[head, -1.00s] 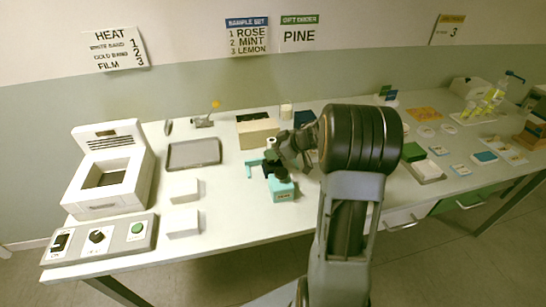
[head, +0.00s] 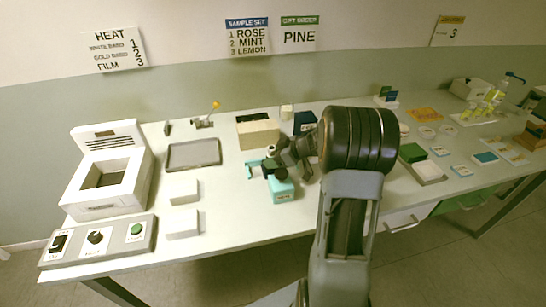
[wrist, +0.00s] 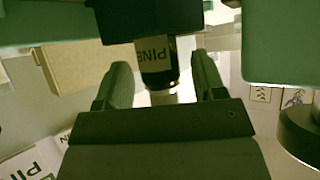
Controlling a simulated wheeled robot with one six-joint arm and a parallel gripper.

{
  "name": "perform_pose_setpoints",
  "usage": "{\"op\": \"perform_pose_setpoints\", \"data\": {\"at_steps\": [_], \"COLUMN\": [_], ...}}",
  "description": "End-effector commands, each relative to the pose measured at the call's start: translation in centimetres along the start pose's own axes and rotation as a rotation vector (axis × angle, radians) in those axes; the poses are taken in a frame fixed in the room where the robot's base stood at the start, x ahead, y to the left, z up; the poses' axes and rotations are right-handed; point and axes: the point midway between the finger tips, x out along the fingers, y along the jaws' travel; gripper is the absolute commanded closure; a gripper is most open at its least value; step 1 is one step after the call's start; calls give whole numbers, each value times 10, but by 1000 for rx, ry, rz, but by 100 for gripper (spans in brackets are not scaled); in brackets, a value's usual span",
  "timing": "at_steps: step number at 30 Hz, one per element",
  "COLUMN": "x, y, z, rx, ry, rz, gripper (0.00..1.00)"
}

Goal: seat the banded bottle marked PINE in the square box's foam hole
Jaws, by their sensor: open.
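A dark bottle (wrist: 157,62) with a pale label reading PINE shows upside down in the wrist view. It stands between the two finger lines of my gripper (wrist: 161,78), which is open, with a visible gap on the right finger's side. In the head view my gripper (head: 275,160) is low over a teal fixture (head: 283,191) and hides the bottle there. A tan box (head: 262,135) with a dark open top and a dark blue box (head: 305,121) stand behind. I cannot make out a foam hole in either.
A grey tray (head: 193,155), two white blocks (head: 183,192) and a white heater box (head: 104,178) stand to the left. A control panel (head: 98,240) lies in front of the heater. Cards and a green-topped block (head: 412,153) lie right of my arm.

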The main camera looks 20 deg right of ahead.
Motion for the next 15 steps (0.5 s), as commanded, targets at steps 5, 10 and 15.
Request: {"op": "perform_pose_setpoints", "data": {"at_steps": [5, 10, 15], "x": [-27, -61, -89], "y": [1, 1, 0], "z": [-1, -1, -1], "rx": [-1, 1, 0], "ry": [0, 0, 0], "rz": [5, 5, 3], "gripper": [36, 36, 36]}}
